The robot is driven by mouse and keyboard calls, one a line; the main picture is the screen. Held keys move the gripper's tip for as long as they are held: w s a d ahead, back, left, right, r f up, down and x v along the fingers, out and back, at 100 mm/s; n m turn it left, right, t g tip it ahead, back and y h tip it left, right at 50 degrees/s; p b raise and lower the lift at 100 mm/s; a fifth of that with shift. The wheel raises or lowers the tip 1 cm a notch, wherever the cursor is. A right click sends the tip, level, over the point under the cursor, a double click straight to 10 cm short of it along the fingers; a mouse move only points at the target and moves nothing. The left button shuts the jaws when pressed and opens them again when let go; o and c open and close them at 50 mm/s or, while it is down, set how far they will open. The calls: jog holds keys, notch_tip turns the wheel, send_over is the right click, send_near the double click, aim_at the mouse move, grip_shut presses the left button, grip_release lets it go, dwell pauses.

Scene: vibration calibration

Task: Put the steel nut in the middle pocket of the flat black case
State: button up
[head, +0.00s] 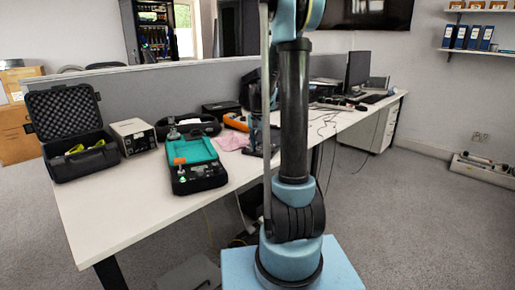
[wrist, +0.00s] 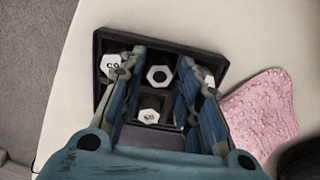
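In the wrist view the flat black case (wrist: 103,42) lies on the white table, with pale hex pieces in its pockets. The steel nut (wrist: 149,75), a light hexagon with a dark round hole, appears to lie in the case's upper middle pocket. My gripper (wrist: 161,58) is over the case with its fingers apart, one on each side of the nut. I see no finger touching it. The fingers hide parts of the case. In the head view my gripper is mostly behind my arm, and the case there is hard to make out.
Marked hex pieces sit left (wrist: 111,65), below (wrist: 150,115) and right (wrist: 208,80) of the nut. A pink cloth (wrist: 262,112) lies right of the case. A teal-topped device (head: 195,155), a grey box (head: 134,136) and an open black case (head: 85,163) stand farther left.

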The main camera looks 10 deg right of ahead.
aim_at(258, 148)
jog(key=shift+r, duration=0.1)
notch_tip(258, 148, up, 11)
jog(key=s+r+n, duration=0.1)
jog(key=s+n, duration=0.1)
jog(key=s, duration=1)
jog(key=s+f+n, duration=0.1)
jog(key=s+f, duration=0.3)
jog(key=s, duration=0.3)
jog(key=s+f+n+t, duration=0.1)
jog(key=s+f+n, duration=0.1)
jog(key=s+f, duration=0.3)
jog(key=s+f+n+t, duration=0.1)
jog(key=s+f, duration=0.3)
jog(key=s, duration=0.6)
jog(key=shift+s+f+n, duration=0.3)
jog(key=shift+s+n, duration=0.1)
